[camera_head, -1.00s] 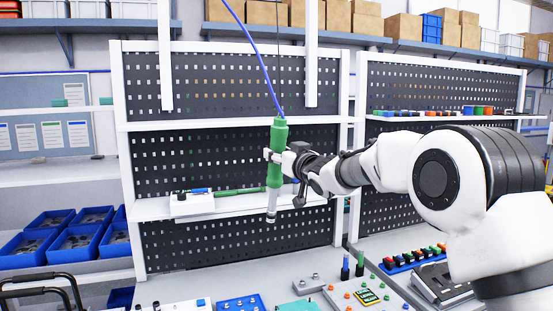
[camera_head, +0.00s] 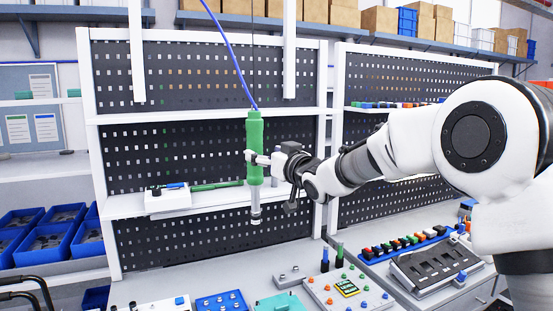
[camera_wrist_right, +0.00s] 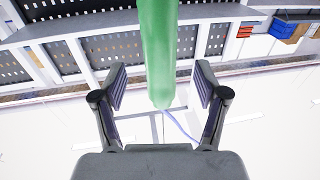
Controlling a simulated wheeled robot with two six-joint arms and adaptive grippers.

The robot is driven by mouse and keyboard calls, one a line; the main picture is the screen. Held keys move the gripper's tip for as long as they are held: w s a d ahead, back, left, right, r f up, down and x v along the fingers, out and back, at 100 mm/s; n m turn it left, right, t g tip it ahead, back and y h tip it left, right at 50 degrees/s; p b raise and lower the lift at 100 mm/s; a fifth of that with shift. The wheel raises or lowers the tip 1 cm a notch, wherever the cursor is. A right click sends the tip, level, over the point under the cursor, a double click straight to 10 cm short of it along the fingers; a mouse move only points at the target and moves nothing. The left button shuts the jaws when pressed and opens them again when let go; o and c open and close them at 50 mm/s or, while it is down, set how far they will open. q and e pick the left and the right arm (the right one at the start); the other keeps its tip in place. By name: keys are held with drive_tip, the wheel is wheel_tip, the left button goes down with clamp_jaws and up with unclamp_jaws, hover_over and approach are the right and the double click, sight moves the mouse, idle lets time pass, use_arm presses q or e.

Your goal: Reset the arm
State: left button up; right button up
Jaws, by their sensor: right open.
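My right gripper (camera_head: 262,158) is at the green hanging screwdriver (camera_head: 254,134), which hangs upright from a blue cable in front of the pegboard. In the right wrist view, the two fingers of my right gripper (camera_wrist_right: 160,88) stand apart on either side of the green screwdriver body (camera_wrist_right: 160,45), with visible gaps at both sides. The right arm comes in from the right, stretched across the bench. My left gripper is in neither view.
A pegboard rack (camera_head: 210,150) with a white shelf stands behind the screwdriver. The bench below holds a button panel (camera_head: 345,290), a blue tray (camera_head: 222,303) and a row of coloured parts (camera_head: 405,243). Blue bins (camera_head: 48,243) stand at the left.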

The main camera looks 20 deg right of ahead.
drive_tip(key=s+d, duration=0.1)
drive_tip(key=s, duration=0.5)
wheel_tip(320, 180, down, 24)
drive_tip(key=w+a+r+g+b, duration=0.1)
drive_tip(key=w+g+b, duration=0.1)
drive_tip(key=g+b, duration=0.15)
drive_tip(key=s+a+f+m+g+h+b, duration=0.1)
drive_tip(key=s+f+g, duration=0.15)
drive_tip(key=f, duration=0.85)
drive_tip(key=s+f+g, duration=0.2)
drive_tip(key=s+f, duration=0.2)
drive_tip(key=f, duration=0.8)
drive_tip(key=s+f+m+g+h+b, duration=0.1)
drive_tip(key=s+f+g+b, duration=0.35)
drive_tip(key=s+f, duration=1.65)
drive_tip(key=s+f+g, duration=0.2)
drive_tip(key=s, duration=0.7)
drive_tip(key=s+d+f+g+h, duration=0.1)
drive_tip(key=s+f+g, duration=0.1)
drive_tip(key=s, duration=0.7)
drive_tip(key=shift+f+m+g+h+p, duration=0.25)
drive_tip(key=shift+g+p, duration=0.2)
drive_tip(key=shift+g, duration=0.3)
